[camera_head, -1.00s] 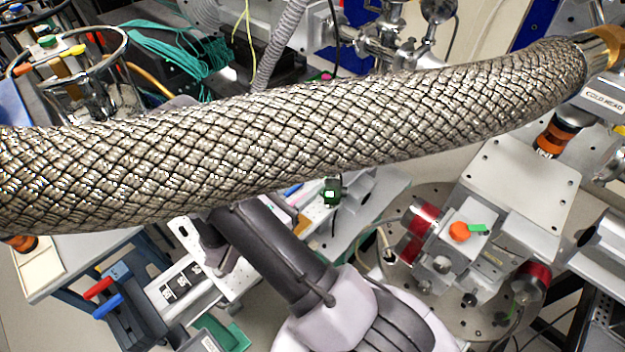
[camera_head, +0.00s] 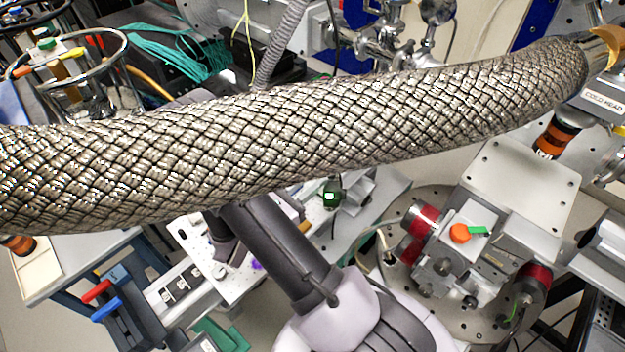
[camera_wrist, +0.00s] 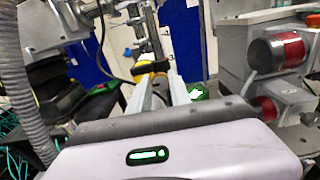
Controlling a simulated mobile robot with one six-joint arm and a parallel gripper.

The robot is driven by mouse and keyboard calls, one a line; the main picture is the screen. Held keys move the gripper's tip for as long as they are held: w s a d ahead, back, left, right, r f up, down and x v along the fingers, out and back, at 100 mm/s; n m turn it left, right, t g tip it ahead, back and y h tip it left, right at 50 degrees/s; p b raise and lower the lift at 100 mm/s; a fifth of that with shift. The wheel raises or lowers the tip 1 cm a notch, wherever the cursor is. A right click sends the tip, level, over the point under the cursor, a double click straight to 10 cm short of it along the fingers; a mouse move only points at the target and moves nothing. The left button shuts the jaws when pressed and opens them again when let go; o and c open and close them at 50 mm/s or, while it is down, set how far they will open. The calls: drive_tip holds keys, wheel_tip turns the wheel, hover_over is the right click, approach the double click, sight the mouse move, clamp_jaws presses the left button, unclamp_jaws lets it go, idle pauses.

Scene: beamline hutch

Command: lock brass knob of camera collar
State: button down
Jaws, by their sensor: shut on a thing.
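In the wrist view, my gripper (camera_wrist: 156,80) reaches up the middle with its two pale fingers. They close in on a small yellow, brass-like knob (camera_wrist: 150,67) with a dark part beside it, and the gripper is shut on it. The knob is small and blurred, so its turn angle cannot be told. The camera collar cannot be made out clearly around it. In the head view, the thick braided hose hides my gripper and the knob; only my arm shows below the hose.
The braided hose (camera_head: 300,140) crosses the whole head view in front of my arm. A stage with red-banded cylinders (camera_head: 470,245) stands at the right; one red-banded cylinder (camera_wrist: 280,50) is close right in the wrist view. A corrugated grey hose (camera_wrist: 27,80) hangs at the left.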

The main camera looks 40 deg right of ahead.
drive_tip(key=m+b, duration=0.1)
drive_tip(key=m, duration=0.3)
drive_tip(key=shift+s+f, duration=0.1)
drive_tip(key=shift+f, duration=0.05)
drive_tip(key=m+b, duration=0.2)
drive_tip(key=m, duration=0.2)
drive_tip(key=shift+m+b, duration=0.3)
drive_tip(key=shift+b, duration=0.05)
drive_tip(key=shift+s+f+m+b, duration=0.1)
drive_tip(key=shift+m+b, duration=2.7)
drive_tip(key=shift+m, duration=1)
drive_tip(key=c, duration=1.2)
unclamp_jaws()
